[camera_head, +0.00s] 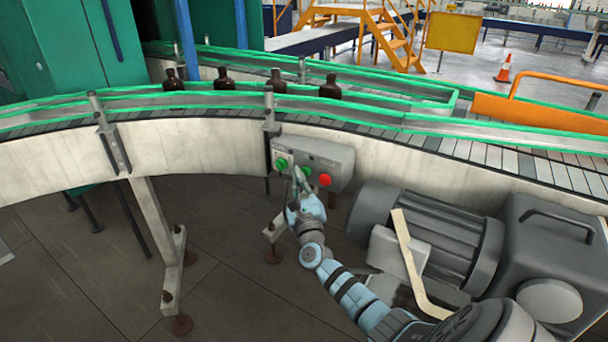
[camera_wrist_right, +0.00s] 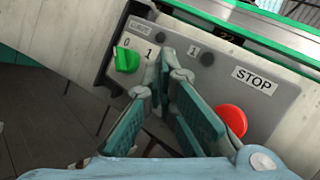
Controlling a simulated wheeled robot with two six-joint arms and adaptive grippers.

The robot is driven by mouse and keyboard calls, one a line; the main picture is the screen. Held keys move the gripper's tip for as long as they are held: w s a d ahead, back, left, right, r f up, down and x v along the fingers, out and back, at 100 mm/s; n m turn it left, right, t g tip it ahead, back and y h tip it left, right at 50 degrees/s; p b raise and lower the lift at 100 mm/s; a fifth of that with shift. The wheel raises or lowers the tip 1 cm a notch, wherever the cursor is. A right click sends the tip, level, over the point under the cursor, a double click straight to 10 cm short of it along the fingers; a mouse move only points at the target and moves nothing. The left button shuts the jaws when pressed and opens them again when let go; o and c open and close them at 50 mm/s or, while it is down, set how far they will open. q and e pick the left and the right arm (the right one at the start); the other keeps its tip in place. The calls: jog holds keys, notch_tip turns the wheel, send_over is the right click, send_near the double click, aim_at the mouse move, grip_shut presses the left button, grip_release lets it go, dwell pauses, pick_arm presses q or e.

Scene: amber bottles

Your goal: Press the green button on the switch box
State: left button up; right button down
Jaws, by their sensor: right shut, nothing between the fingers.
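The grey switch box (camera_head: 340,158) is fixed to the side of the conveyor and fills much of the right wrist view (camera_wrist_right: 272,98). A green knob (camera_head: 281,164) is at its left end; in the wrist view the knob (camera_wrist_right: 126,60) has 0 and 1 marks. A red button (camera_head: 325,180) is at the right; it also shows in the wrist view (camera_wrist_right: 231,120) below STOP. My right gripper (camera_head: 297,171) is shut and empty in front of the box, between knob and red button. Its fingers (camera_wrist_right: 169,62) cover part of the panel; contact cannot be told. A small green patch (camera_head: 306,171) shows beside the fingertips.
The curved conveyor (camera_head: 200,150) with green rails runs above the box. Several amber bottles (camera_head: 330,88) stand on it. A grey motor (camera_head: 430,235) sits close to the right of my right arm. Open floor (camera_head: 90,265) lies at lower left.

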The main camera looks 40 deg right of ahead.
jog(key=shift+w+d+b, duration=0.1)
jog(key=shift+d+b, duration=0.2)
jog(key=shift+d, duration=0.15)
dwell(0.6)
jog(key=shift+a, duration=0.1)
jog(key=shift+s+a+p, duration=0.25)
jog(key=shift+a+p, duration=0.15)
jog(key=shift+a, duration=0.35)
jog(key=shift+s+a+p, duration=0.25)
jog(key=shift+a, duration=0.55)
jog(key=shift+s+a+p, duration=0.2)
jog(key=shift+a+p, duration=0.05)
jog(key=shift+a, duration=0.55)
jog(key=shift+s+a+p, duration=0.25)
jog(key=shift+a, duration=0.55)
